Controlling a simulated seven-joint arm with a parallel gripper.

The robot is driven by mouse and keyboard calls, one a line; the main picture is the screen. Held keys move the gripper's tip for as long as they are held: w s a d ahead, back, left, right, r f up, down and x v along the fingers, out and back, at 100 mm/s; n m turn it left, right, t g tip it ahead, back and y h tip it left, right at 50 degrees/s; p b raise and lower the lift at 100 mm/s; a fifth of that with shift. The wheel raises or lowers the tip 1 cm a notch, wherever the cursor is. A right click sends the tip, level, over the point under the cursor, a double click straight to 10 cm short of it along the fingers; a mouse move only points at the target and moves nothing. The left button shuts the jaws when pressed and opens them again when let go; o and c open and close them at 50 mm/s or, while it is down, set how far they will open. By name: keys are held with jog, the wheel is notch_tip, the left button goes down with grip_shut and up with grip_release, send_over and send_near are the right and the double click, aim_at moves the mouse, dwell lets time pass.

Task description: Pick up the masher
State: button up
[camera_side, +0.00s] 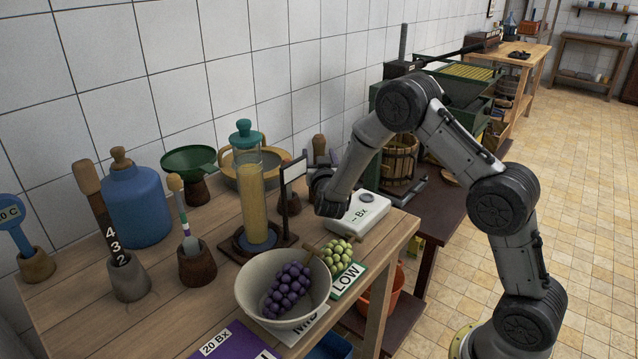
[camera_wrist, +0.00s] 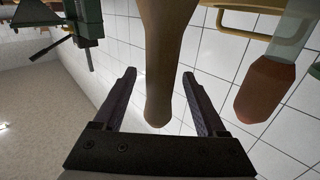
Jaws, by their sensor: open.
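A wooden, rounded handle, which looks like the masher's (camera_wrist: 165,60), runs down from the top of the wrist view. Its rounded end lies between the two fingers of my gripper (camera_wrist: 158,105), with visible space on both sides. In the side view a brown wooden knob (camera_side: 319,142) shows just behind my gripper (camera_side: 327,163), and this looks like the same handle. My gripper is open and holds nothing. The masher's lower part is hidden in the side view by my wrist and the things around it.
A reddish-brown handle (camera_wrist: 265,90) hangs right of my fingers in the wrist view. A glass cylinder (camera_side: 250,195), a small framed stand (camera_side: 292,180) and a white Bx device (camera_side: 358,212) are close by. A bowl of grapes (camera_side: 262,318) stands in front. The tiled wall is behind.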

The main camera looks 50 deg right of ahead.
grip_shut()
dwell(0.3)
dwell(1.1)
